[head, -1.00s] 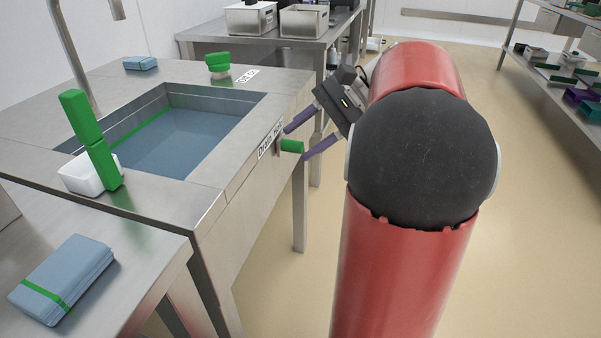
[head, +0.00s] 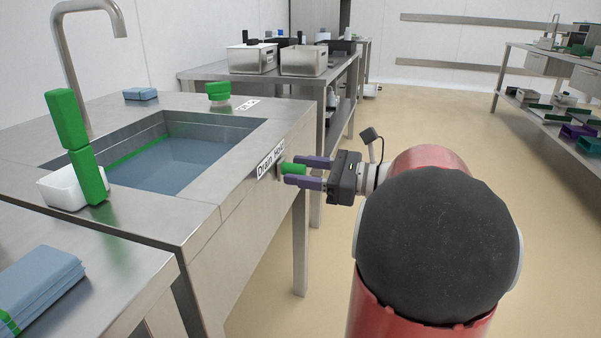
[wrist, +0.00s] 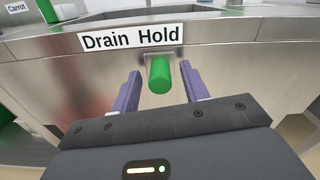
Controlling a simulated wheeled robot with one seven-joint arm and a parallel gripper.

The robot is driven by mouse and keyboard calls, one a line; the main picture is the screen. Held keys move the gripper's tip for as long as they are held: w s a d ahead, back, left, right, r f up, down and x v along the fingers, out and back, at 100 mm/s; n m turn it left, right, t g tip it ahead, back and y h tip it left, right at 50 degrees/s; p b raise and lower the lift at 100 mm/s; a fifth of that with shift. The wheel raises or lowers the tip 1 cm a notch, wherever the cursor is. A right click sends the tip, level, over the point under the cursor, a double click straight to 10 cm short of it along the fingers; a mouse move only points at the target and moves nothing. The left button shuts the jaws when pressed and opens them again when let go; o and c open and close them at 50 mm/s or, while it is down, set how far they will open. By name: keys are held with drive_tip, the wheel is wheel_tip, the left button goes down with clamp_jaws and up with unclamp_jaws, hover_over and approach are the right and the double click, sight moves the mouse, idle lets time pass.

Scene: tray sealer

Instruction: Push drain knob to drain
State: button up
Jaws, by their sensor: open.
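The green drain knob (head: 292,168) sticks out from the sink's steel front, just below the "Drain Hold" label (head: 271,158). My gripper (head: 294,172) is open, with one finger on each side of the knob. A gap shows between each finger and the knob in the wrist view, so it is not gripped. The sink basin (head: 130,172) holds bluish water.
A white container (head: 62,190) with a green upright piece stands at the rim's near left. Folded blue cloths (head: 38,290) lie on the near table. The floor to the right is clear.

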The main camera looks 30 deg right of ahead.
sight(265, 185)
drive_tip(key=shift+w+a, duration=0.2)
drive_tip(key=shift+w, duration=0.05)
clamp_jaws()
drive_tip(key=shift+s+a, duration=0.1)
drive_tip(key=s+a+p, duration=0.1)
drive_tip(key=s+a, duration=0.3)
drive_tip(key=a, duration=0.1)
drive_tip(key=shift+s, duration=0.35)
drive_tip(key=shift+s+a, duration=0.1)
drive_tip(key=shift+a, duration=0.05)
